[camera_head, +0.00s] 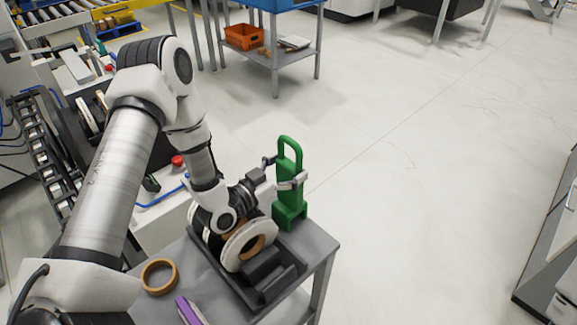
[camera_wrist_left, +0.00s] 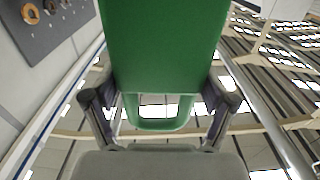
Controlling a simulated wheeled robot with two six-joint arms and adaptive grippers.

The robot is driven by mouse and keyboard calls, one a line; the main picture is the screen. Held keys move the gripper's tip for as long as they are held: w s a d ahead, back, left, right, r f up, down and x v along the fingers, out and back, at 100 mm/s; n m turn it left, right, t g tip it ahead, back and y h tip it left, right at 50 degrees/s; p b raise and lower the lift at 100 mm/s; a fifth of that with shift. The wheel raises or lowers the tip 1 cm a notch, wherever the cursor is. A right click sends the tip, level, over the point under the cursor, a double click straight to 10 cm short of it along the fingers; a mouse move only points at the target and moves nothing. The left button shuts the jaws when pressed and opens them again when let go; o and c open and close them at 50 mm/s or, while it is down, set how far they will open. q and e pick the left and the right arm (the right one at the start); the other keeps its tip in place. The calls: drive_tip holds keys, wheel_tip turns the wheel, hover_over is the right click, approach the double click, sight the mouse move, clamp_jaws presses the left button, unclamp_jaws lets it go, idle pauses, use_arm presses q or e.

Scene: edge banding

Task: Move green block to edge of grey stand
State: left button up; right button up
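The green block (camera_head: 289,192), with a loop handle on top, is upright at the back right edge of the grey stand (camera_head: 322,243). I cannot tell whether its base rests on the stand or is just above it. My left gripper (camera_head: 284,172) has one finger on each side of the block's upper part and appears shut on it. In the left wrist view the green block (camera_wrist_left: 165,45) fills the space between the fingers of the gripper (camera_wrist_left: 162,95), with its loop handle towards the palm. My right gripper is not in view.
A black holder with a white and brown tape roll (camera_head: 250,246) sits on the stand close to the block. A brown ring (camera_head: 160,276) and a purple item (camera_head: 188,311) lie nearer. Open floor lies right of the stand. A shelf with an orange crate (camera_head: 244,37) stands behind.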

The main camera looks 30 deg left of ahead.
use_arm(q)
drive_tip(key=shift+o, duration=0.7)
drive_tip(key=shift+w, duration=0.1)
drive_tip(key=shift+r, duration=0.2)
drive_tip(key=shift+s+a+f, duration=0.1)
drive_tip(key=shift+s+f, duration=0.05)
drive_tip(key=shift+s, duration=0.25)
drive_tip(key=v, duration=1.1)
drive_tip(key=shift+s, duration=0.15)
